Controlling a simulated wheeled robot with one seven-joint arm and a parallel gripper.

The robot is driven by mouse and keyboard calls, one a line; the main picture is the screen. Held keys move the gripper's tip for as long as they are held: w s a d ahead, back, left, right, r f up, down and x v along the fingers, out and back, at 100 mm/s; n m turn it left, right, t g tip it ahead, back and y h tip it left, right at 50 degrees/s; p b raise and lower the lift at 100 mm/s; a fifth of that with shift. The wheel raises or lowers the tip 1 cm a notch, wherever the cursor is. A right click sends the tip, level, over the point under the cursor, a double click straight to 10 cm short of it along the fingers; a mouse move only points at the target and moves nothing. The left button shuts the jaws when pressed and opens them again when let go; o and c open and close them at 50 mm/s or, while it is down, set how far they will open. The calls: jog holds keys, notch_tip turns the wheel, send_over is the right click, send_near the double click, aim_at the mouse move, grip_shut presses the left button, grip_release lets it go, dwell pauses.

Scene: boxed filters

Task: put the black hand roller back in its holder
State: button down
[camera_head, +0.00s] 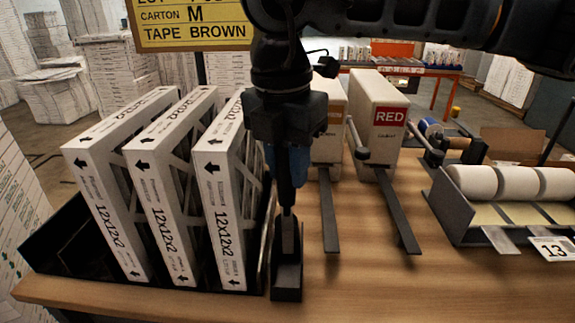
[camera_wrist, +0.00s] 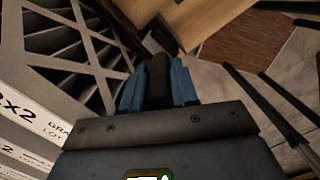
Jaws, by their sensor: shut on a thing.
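My gripper (camera_head: 286,178) points down beside the rightmost boxed filter, its blue fingers shut on the black hand roller. In the wrist view, the fingers of my gripper (camera_wrist: 158,88) close on both sides of the roller's dark handle (camera_wrist: 158,75). In the head view, the roller (camera_head: 287,222) hangs upright below the fingers as a narrow dark shape. Its lower end overlaps the black holder (camera_head: 287,283) near the table's front edge. I cannot tell whether it is seated inside or just in front of or above the holder.
White boxed filters (camera_head: 230,220) lean in a black rack (camera_head: 60,250) close on the left. Dark flat bars (camera_head: 329,215) extend from cartons, including one marked RED (camera_head: 383,115), on the right. A label-roll dispenser (camera_head: 470,230) stands far right. The front middle of the table is clear.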

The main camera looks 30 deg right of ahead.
aim_at(288, 216)
jog(key=shift+f+b, duration=5.05)
jog(key=shift+b, duration=0.2)
jog(key=c, duration=0.8)
grip_release()
jog(key=shift+s+a+r, duration=0.1)
jog(key=shift+a+r, duration=0.1)
jog(key=shift+r, duration=1.75)
jog(key=shift+s+a+r, duration=0.1)
jog(key=shift+a+r, duration=0.05)
jog(key=shift+r, duration=1.8)
